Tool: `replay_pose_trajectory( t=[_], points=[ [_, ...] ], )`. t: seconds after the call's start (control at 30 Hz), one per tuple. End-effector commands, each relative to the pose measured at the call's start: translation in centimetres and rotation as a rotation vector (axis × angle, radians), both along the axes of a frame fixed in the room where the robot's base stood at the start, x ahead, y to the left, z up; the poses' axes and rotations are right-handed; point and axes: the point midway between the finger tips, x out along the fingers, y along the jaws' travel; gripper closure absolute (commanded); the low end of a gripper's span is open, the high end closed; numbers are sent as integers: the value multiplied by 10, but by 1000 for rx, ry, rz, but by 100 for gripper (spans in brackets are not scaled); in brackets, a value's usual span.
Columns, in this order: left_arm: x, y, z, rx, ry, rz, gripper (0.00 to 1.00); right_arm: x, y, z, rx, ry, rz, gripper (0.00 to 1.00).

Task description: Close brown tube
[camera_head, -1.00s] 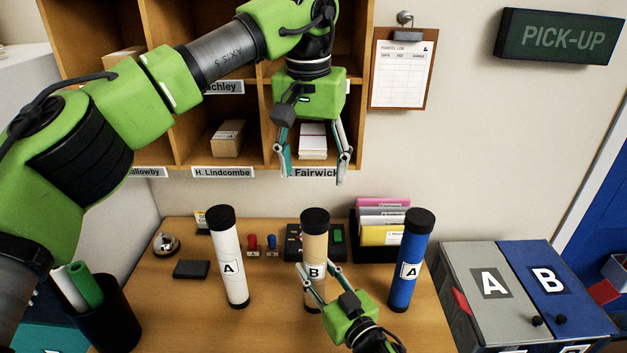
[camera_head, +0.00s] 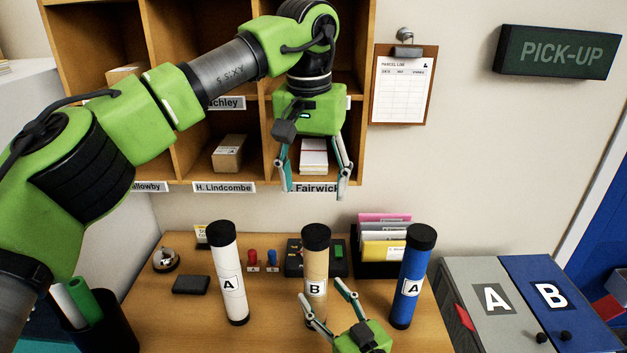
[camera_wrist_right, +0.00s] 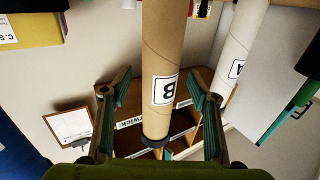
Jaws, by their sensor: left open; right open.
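The brown tube (camera_head: 316,265), marked B, stands upright on the desk with a black cap on its top. It also shows in the right wrist view (camera_wrist_right: 165,60), between the spread fingers. My right gripper (camera_head: 330,305) is open in front of the tube's lower part, and the tube looks free of its fingers. My left gripper (camera_head: 312,190) is open and empty, high above the tube in front of the shelf.
A white tube A (camera_head: 229,275) stands left of the brown tube and a blue tube A (camera_head: 411,280) stands right. A file holder (camera_head: 384,240) is behind. Grey bin A (camera_head: 490,300) and blue bin B (camera_head: 550,290) are at right.

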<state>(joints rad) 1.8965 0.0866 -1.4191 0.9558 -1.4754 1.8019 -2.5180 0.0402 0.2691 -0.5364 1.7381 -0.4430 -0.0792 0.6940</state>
Motion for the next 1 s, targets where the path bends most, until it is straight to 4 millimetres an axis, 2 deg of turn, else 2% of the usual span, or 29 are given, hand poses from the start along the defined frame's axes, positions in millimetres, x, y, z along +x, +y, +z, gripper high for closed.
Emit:
replay_pose_trajectory(
  t=[0.03, 0.2, 0.4, 0.6, 1.0],
  points=[
    [0, 0, 0, 0, 0, 0, 40, -12, -6, -2, -2, 3, 0, 45],
    [0, 0, 0, 0, 0, 0, 40, -42, -23, -2, -1, 4, 0, 45],
    [0, 0, 0, 0, 0, 0, 40, -66, -37, -1, -1, 3, 0, 45],
    [0, 0, 0, 0, 0, 0, 40, -73, -41, 0, 0, 1, 0, 45],
    [0, 0, 0, 0, 0, -1, 40, -73, -41, -1, 0, 1, 0, 45]
  ],
)
